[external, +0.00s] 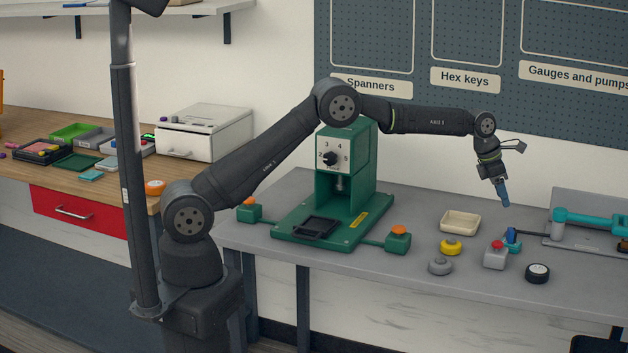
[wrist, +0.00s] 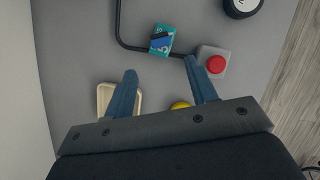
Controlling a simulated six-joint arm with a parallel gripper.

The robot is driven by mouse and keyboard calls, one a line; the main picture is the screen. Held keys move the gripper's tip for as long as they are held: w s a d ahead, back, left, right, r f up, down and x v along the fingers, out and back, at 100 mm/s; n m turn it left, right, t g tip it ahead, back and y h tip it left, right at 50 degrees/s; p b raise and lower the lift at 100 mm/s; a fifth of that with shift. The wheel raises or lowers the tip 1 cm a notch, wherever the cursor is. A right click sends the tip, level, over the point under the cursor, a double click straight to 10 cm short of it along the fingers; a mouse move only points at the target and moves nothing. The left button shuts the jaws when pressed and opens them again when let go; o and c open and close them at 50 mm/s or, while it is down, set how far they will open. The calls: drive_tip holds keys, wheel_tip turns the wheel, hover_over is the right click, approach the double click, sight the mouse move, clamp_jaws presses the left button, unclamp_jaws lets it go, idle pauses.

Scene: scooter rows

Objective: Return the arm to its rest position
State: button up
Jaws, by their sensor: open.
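My gripper (external: 504,196) hangs at the end of my outstretched arm, pointing down above the right part of the grey bench (external: 420,290). It is clear of the bench top. In the wrist view its two blue fingers (wrist: 160,68) stand apart with nothing held between them. Beneath and around it are a cream tray (external: 460,222), a yellow round part (external: 451,247) and a grey box with a red button (external: 495,256). The tray shows partly behind the left finger in the wrist view (wrist: 103,96). My arm is stretched out to the right, not folded.
A green press (external: 345,180) with a dial stands left of my gripper, under my arm. A teal tube (external: 595,222) lies at the right. The pegboard (external: 480,110) rises behind the bench.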

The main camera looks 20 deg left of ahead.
sight(513, 229)
drive_tip(key=x, duration=1.2)
drive_tip(key=shift+r, duration=1.15)
